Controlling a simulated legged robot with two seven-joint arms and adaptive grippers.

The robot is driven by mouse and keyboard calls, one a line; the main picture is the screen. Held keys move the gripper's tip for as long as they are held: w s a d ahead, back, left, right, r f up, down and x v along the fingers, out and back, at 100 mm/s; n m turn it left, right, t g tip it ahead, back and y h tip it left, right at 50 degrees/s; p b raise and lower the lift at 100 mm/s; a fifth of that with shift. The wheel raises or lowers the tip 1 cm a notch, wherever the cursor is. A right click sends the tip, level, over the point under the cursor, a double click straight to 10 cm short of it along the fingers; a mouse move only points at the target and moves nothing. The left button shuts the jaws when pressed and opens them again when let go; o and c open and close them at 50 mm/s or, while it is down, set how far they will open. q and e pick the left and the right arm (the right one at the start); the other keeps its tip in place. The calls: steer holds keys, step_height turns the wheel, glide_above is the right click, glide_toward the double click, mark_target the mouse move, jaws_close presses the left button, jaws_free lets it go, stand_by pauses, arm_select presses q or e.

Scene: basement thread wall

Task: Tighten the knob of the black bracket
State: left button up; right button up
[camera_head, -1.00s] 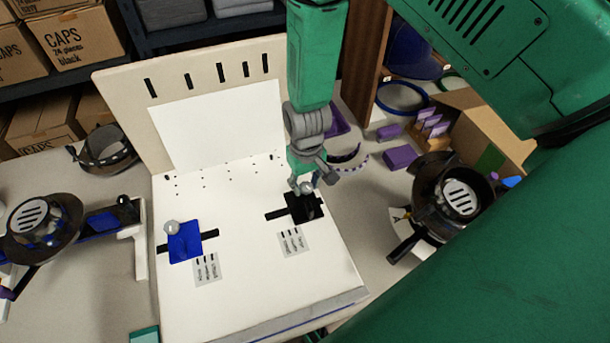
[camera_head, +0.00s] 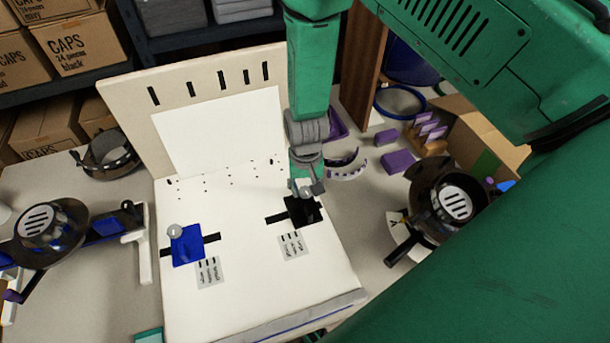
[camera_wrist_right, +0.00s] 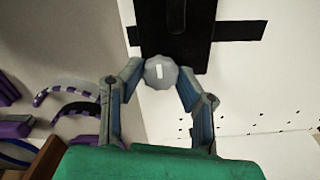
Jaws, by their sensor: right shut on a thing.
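The black bracket (camera_head: 303,212) lies on the white board, with its dark bar sticking out to the left. It also shows at the top of the right wrist view (camera_wrist_right: 180,35). Its round grey knob (camera_wrist_right: 161,72) has a white mark on its face. My right gripper (camera_wrist_right: 160,80) is shut on the knob, with one finger on each side of it. In the head view my right gripper (camera_head: 306,188) hides most of the knob. A blue bracket (camera_head: 187,246) with a pale knob (camera_head: 174,231) sits at the left of the board. My left gripper is not in view.
The white board (camera_head: 230,290) has an upright back panel (camera_head: 125,95) with slots. Purple blocks (camera_head: 397,161) and a dark round device (camera_head: 452,200) stand at the right. Another dark round device (camera_head: 45,232) stands at the left.

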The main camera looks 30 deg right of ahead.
mark_target(305, 191)
steer(key=shift+s+a+f, duration=0.1)
steer(key=shift+s, duration=0.1)
steer(key=o, duration=0.9)
steer(key=shift+c, duration=0.2)
steer(key=shift+w+r, duration=0.2)
steer(key=shift+r, duration=0.35)
step_height(305, 191, up, 11)
steer(key=shift+f, duration=0.1)
steer(key=shift+s, duration=0.15)
